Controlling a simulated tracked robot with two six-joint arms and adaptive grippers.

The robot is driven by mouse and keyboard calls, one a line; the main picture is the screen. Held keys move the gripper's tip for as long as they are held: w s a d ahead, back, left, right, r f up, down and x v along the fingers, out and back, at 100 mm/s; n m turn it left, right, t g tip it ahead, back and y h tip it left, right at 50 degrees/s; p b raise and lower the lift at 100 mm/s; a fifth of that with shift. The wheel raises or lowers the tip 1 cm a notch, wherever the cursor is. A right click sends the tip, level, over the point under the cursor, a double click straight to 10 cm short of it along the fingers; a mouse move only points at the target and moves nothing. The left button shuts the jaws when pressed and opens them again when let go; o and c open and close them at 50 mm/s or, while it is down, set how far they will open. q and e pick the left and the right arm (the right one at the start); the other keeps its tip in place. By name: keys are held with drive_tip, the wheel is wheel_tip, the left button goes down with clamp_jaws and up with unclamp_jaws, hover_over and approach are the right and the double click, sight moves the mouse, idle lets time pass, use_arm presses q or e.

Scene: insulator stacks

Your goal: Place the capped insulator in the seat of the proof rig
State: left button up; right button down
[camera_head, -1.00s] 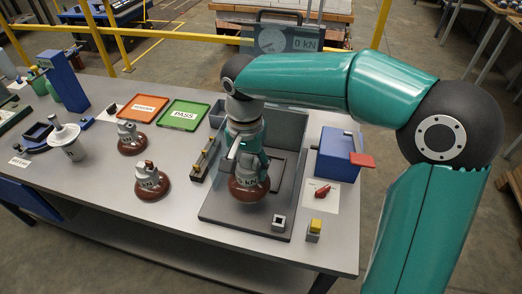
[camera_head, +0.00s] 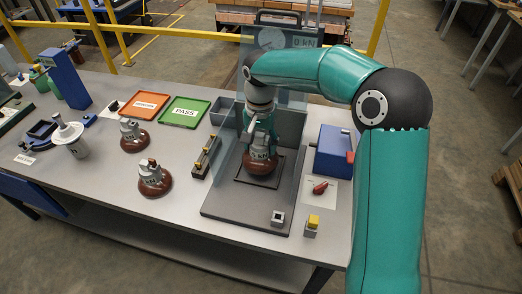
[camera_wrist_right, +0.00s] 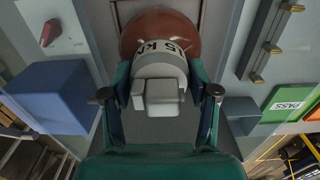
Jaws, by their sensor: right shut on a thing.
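My right gripper (camera_head: 260,138) is shut on the capped insulator, a brown disc (camera_head: 262,167) with a grey lettered cap. The wrist view shows the fingers (camera_wrist_right: 161,93) either side of the grey cap (camera_wrist_right: 160,66), with the brown disc (camera_wrist_right: 180,28) beyond. The insulator looks upright over the dark square seat area of the proof rig (camera_head: 230,208). The gripper and disc hide the seat's middle, so I cannot tell whether the disc touches it. My left gripper is out of view.
Two other brown insulators (camera_head: 154,182) (camera_head: 134,138) stand to the left, near a white one (camera_head: 72,143). The orange tray (camera_head: 146,109) and green PASS tray (camera_head: 185,111) lie behind. A blue box (camera_head: 334,150) and red switch (camera_head: 320,188) are right of the rig.

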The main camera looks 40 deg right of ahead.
sight(260, 152)
wheel_tip(260, 152, down, 3)
drive_tip(key=shift+r, duration=0.2)
drive_tip(key=shift+w+d+f+p, duration=0.15)
drive_tip(key=shift+f+p, duration=0.15)
drive_tip(key=shift+f, duration=0.2)
drive_tip(key=shift+f, duration=0.15)
drive_tip(key=shift+c, duration=1.4)
unclamp_jaws()
wheel_tip(260, 152, up, 11)
drive_tip(key=shift+r, duration=0.6)
